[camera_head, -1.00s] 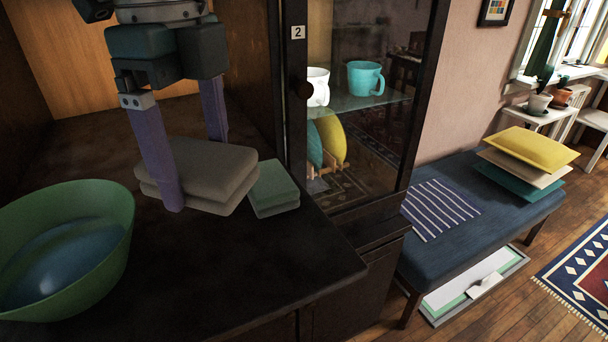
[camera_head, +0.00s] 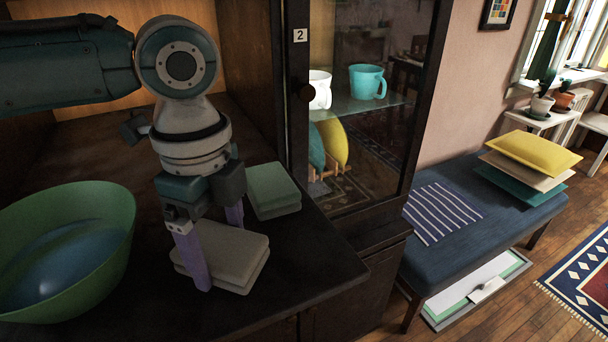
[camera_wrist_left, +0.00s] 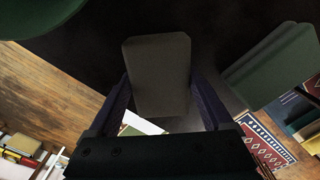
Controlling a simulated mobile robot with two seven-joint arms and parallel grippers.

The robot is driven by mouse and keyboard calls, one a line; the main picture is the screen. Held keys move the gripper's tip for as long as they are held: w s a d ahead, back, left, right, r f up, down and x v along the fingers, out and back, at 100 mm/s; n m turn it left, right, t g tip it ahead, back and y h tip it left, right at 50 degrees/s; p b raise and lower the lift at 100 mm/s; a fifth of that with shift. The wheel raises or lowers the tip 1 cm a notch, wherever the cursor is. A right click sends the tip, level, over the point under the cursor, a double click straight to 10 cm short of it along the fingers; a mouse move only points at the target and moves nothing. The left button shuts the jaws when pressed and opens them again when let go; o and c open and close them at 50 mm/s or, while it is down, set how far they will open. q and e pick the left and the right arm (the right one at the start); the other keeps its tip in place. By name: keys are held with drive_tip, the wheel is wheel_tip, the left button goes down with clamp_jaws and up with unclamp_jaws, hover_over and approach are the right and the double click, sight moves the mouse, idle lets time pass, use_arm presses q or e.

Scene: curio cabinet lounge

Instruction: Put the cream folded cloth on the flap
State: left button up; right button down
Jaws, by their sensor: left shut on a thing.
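The cream folded cloth (camera_head: 240,252) looks greyish beige and is a thick folded stack near the front edge of the dark wooden surface (camera_head: 150,300), which appears to be the flap. My left gripper (camera_head: 219,256) points down with its purple fingers on opposite sides of the cloth, shut on it. In the left wrist view the cloth (camera_wrist_left: 160,75) sits between the two fingers. I cannot tell whether its underside touches the surface. My right gripper is not in view.
A green folded cloth (camera_head: 272,188) lies behind the cream one. A large green bowl (camera_head: 110,240) stands at the left. A glass-doored cabinet (camera_head: 385,150) with mugs rises at the right. A blue bench (camera_head: 430,265) with cushions is beyond. Some bare surface lies between bowl and cloth.

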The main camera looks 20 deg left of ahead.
sight(219, 243)
use_arm(q)
drive_tip(key=shift+f, duration=0.15)
drive_tip(key=o, duration=1)
drive_tip(key=shift+c, duration=0.2)
wheel_tip(219, 243, up, 12)
drive_tip(key=s+d+f+n+t+h, duration=0.3)
drive_tip(key=s+d+f+n, duration=0.5)
drive_tip(key=d, duration=0.3)
drive_tip(key=s+a+f+n+y, duration=0.2)
drive_tip(key=s+a+f+n, duration=0.1)
drive_tip(key=s+a+n, duration=0.4)
drive_tip(key=shift+s+a+t+y, duration=0.3)
drive_tip(key=shift+s+a+y, duration=0.1)
drive_tip(key=shift+s+a, duration=0.1)
